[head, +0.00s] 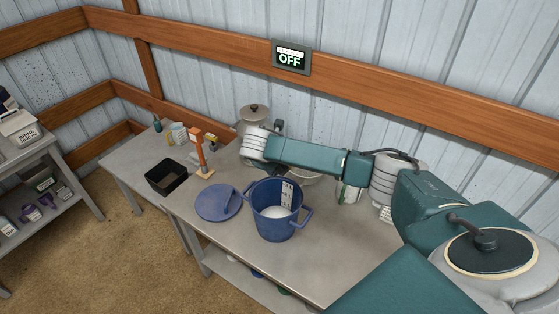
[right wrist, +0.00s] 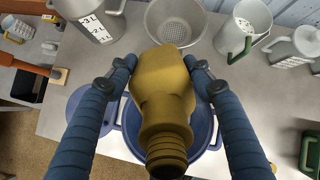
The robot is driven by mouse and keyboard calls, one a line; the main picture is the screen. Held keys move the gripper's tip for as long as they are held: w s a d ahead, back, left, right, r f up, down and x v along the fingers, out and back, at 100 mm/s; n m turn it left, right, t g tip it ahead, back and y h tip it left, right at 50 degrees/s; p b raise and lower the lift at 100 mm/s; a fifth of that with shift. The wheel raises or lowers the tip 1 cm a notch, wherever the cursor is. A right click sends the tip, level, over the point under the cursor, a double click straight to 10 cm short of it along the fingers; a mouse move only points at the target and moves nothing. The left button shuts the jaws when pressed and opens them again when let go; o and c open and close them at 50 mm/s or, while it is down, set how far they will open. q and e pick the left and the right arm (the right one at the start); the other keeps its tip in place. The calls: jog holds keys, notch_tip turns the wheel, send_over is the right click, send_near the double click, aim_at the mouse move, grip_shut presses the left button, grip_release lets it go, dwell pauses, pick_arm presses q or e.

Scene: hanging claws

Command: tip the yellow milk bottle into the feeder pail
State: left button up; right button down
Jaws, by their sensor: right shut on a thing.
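The yellow milk bottle (right wrist: 165,95) is in the right wrist view, between the two dark blue fingers of my right gripper (right wrist: 161,68). The gripper is shut on it. The bottle's threaded neck points to the bottom of the picture. The blue feeder pail (head: 262,222) stands on the grey bench in the head view, with white contents and a marked scale inside. Its rim (right wrist: 215,135) shows behind the bottle in the wrist view. In the head view I cannot make out the bottle or the right gripper's fingers. My left gripper is not in view.
A blue lid (head: 218,202) lies left of the pail. A black bin (head: 166,177) and an orange stand (head: 199,152) are further left. A colander (right wrist: 175,22) and metal jugs (right wrist: 243,30) stand behind. A wall sign (head: 291,58) reads OFF. The bench front is clear.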

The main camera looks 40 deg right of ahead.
jog(key=shift+d+f+h, duration=0.1)
jog(key=shift+h, duration=0.2)
jog(key=shift+w+t, duration=0.1)
jog(key=shift+t, duration=0.2)
jog(key=shift+d+f+h, duration=0.1)
jog(key=shift+h, duration=0.2)
jog(key=shift+w+d+t+h+b, duration=0.1)
jog(key=shift+w+t+h+b, duration=0.05)
jog(key=shift+t+h+b, duration=0.2)
